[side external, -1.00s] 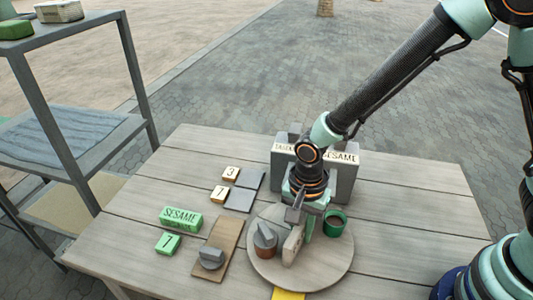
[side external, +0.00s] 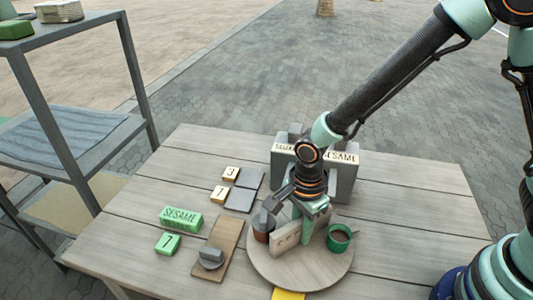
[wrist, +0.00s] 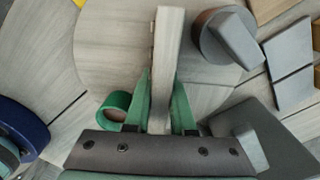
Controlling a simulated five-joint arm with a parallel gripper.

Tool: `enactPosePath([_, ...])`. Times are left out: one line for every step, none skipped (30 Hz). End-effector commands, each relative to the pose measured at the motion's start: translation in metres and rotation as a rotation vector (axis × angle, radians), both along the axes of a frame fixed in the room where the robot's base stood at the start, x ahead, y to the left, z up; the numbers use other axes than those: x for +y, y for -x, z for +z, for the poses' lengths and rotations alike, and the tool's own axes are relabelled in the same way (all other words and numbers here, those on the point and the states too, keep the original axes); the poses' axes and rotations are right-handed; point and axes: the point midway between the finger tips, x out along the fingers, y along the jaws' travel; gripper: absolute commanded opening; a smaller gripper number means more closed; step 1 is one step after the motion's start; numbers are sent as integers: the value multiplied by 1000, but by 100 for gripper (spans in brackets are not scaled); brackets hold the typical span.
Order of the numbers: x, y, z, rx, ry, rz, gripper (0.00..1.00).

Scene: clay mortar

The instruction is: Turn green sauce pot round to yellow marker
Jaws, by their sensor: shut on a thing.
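The round wooden turntable (side external: 322,268) sits on the table with an upright wooden board (side external: 288,240) across its middle. My gripper (side external: 308,228) is shut on this board; in the wrist view the green fingers (wrist: 160,105) flank the board (wrist: 167,60). The green sauce pot (side external: 340,238) stands open near the turntable's right edge, and in the wrist view the pot (wrist: 114,108) is left of the fingers. The yellow marker (side external: 288,295) lies at the turntable's front edge, partly cut off by the frame; the pot is to its right and farther back.
A brown pot with a grey lid (side external: 263,225) stands on the turntable's left side. A grey stand with SESAME lettering (side external: 345,172) is close behind. Left are a wooden strip with a grey knob (side external: 211,257), green blocks (side external: 181,218) and numbered tiles (side external: 219,193).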

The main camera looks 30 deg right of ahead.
Motion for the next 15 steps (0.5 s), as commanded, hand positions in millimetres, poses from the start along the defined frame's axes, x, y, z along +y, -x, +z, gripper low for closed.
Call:
enactPosePath([0, 0, 0, 1, 1, -24, 0])
enactPosePath([0, 0, 0, 1, 1, -39, 0])
enactPosePath([0, 0, 0, 1, 1, -59, 0])
enactPosePath([0, 0, 0, 1, 1, -74, 0])
enactPosePath([0, 0, 0, 1, 1, -89, 0])
enactPosePath([0, 0, 0, 1, 1, -109, 0])
enactPosePath([0, 0, 0, 1, 1, -123, 0])
enactPosePath([0, 0, 0, 1, 1, -139, 0])
enactPosePath([0, 0, 0, 1, 1, -158, 0])
enactPosePath([0, 0, 0, 1, 1, -174, 0])
enactPosePath([0, 0, 0, 1, 1, -188, 0])
enactPosePath([0, 0, 0, 1, 1, -209, 0])
enactPosePath([0, 0, 0, 1, 1, -223, 0])
enactPosePath([0, 0, 0, 1, 1, -239, 0])
enactPosePath([0, 0, 0, 1, 1, -259, 0])
